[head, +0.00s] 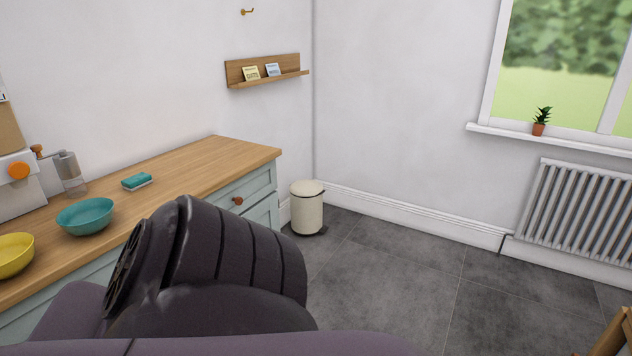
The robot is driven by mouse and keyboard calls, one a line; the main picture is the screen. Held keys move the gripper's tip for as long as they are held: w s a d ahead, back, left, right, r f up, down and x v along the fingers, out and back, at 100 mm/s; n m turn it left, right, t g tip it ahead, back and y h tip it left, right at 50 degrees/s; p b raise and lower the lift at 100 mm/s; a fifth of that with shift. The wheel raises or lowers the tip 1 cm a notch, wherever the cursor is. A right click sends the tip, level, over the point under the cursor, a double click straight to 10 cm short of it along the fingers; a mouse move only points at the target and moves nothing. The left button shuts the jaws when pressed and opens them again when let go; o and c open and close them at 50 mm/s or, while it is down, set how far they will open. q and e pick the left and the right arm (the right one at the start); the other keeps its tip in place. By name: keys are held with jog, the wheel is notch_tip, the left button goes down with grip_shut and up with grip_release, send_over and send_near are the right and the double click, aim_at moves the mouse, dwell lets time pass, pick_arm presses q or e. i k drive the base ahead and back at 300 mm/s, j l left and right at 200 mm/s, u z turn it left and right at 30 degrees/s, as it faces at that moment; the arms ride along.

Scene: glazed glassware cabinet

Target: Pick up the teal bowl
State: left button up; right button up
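The teal bowl (85,217) stands upright on the wooden counter (215,158) at the left of the head view. It looks empty, and no gripper touches its visible part. A dark link of my own arm fills the lower middle of the view, to the right of the bowl and in front of the counter's edge. Neither of my grippers shows in this view.
A yellow bowl (14,256) stands left of the teal bowl, cut by the picture edge. The counter's right end is clear. A cream bin (307,209) stands on the floor beyond.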

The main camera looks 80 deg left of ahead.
aim_at(88, 216)
jog(key=u, duration=3.8)
